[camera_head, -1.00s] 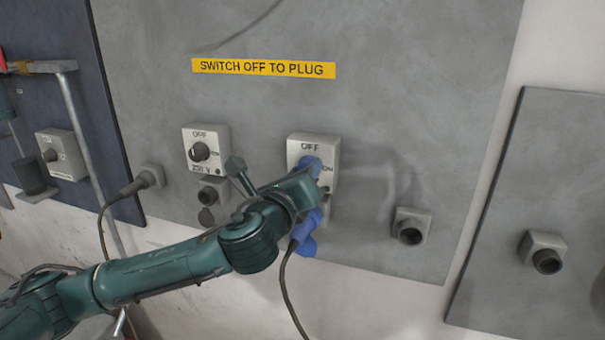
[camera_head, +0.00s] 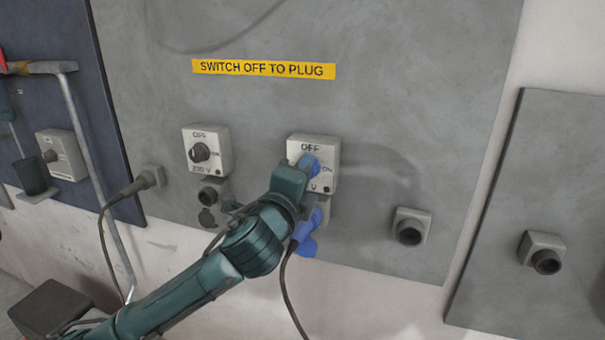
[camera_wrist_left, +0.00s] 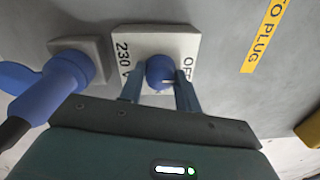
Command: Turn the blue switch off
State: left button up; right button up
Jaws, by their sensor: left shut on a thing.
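The blue switch (camera_head: 309,164) is a round blue knob on a pale box (camera_head: 326,150) marked OFF at the top and ON at the right. In the left wrist view the knob (camera_wrist_left: 160,71) sits between the two fingers. My left gripper (camera_wrist_left: 160,88) is shut on it, one finger on each side. In the head view my left gripper (camera_head: 302,172) reaches the box from below left and hides part of the knob. I cannot tell exactly which way the knob points. My right gripper is out of view.
A blue plug (camera_head: 304,236) with a dark cable sits in the socket just below the switch. A second box with a black knob (camera_head: 200,152) is to the left. An empty socket (camera_head: 410,230) is to the right. A yellow sign (camera_head: 264,68) is above.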

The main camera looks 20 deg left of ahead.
pick_arm(q)
jog(key=shift+r+n, duration=0.2)
jog(key=shift+n, duration=0.2)
jog(key=o, duration=0.9)
jog(key=shift+f, duration=0.1)
jog(key=shift+f, duration=0.15)
